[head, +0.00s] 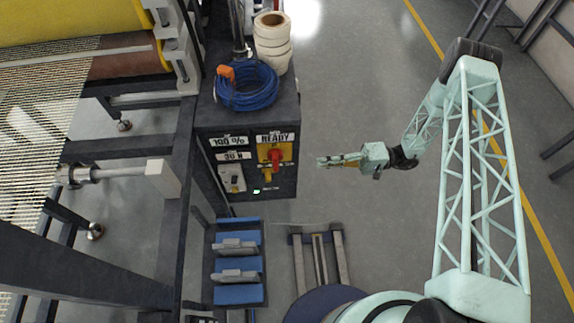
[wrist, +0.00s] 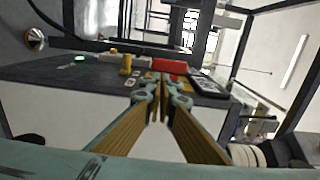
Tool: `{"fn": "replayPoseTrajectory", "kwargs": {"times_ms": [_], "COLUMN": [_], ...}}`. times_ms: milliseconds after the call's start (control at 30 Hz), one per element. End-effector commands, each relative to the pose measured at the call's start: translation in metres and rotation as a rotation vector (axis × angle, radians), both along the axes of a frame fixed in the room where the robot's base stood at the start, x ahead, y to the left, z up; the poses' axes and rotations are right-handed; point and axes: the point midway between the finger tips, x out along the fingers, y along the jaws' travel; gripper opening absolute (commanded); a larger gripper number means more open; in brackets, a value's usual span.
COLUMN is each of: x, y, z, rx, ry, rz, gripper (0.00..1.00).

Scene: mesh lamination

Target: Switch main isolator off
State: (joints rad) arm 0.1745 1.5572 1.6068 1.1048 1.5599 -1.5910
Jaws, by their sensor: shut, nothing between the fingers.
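The main isolator is a red handle (head: 275,157) on a yellow plate, on the front of a dark control cabinet (head: 284,188). In the head view the handle looks upright. The red handle also shows in the wrist view (wrist: 170,66), just beyond my fingertips. My gripper (head: 321,162) is to the right of the cabinet front and points left at the isolator, with a gap between them in the head view. In the wrist view my gripper (wrist: 160,82) has its fingers shut with nothing between them. Contact with the handle cannot be made out.
A green lamp (head: 257,190) glows below the isolator. A "READY" label (head: 275,138) is above it; a pale switch unit (head: 231,178) is beside it. A blue cable coil (head: 247,88) and white rolls (head: 272,45) sit on the cabinet. The floor around my forearm is clear.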

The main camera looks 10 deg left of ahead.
Motion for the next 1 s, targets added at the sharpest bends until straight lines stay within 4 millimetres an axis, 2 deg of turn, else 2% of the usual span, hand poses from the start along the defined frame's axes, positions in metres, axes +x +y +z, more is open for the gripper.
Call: {"fn": "replayPoseTrajectory", "kwargs": {"times_ms": [567, 767, 1000], "x": [-0.002, -0.006, -0.014], "y": [0.005, 0.019, 0.044], "z": [0.0, 0.0, 0.0], "rx": [0.001, 0.002, 0.0], "ry": [0.001, 0.002, 0.002], "rz": [-0.001, 0.001, 0.002], "gripper": [0.0, 0.0, 0.0]}}
